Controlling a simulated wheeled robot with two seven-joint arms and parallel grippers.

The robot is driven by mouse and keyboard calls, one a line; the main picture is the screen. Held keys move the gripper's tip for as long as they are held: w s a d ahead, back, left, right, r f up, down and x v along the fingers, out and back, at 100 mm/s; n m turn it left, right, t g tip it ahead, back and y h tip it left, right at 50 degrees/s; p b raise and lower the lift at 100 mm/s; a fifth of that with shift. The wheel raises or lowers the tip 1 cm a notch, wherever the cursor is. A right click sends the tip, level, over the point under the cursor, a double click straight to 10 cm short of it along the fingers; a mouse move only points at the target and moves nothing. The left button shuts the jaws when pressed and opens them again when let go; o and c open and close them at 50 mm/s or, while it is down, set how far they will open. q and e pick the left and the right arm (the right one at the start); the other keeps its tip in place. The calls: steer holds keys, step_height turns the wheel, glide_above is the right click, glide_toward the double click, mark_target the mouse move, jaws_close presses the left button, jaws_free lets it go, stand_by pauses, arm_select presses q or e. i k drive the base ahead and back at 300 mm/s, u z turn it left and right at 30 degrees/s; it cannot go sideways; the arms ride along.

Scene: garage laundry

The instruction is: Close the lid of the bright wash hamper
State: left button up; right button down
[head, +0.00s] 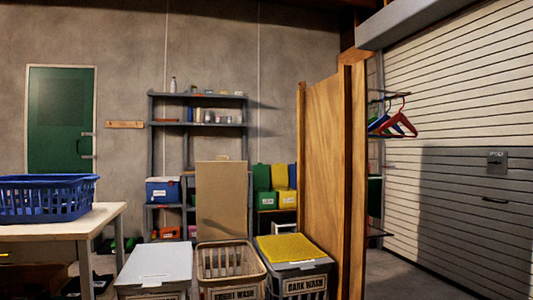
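The bright wash hamper (233,293) stands at the bottom middle, a beige slatted basket with a dark label on its front. Its top is open and I see into its upper part. Its tan lid (222,203) stands upright behind the opening. The lower front of the hamper is cut off by the picture edge. Neither of my grippers is in view.
A hamper with a closed pale grey lid (157,264) stands left, and the dark wash hamper (305,285), with a yellow top, stands right. A wooden partition (325,170) rises close on the right. A table (70,228) with a blue basket (45,200) is left.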

mark_target(222, 184)
steer(key=z, duration=0.3)
steer(key=i, duration=1.15)
steer(key=u, duration=0.85)
steer(key=i, duration=0.9)
steer(key=u, duration=0.95)
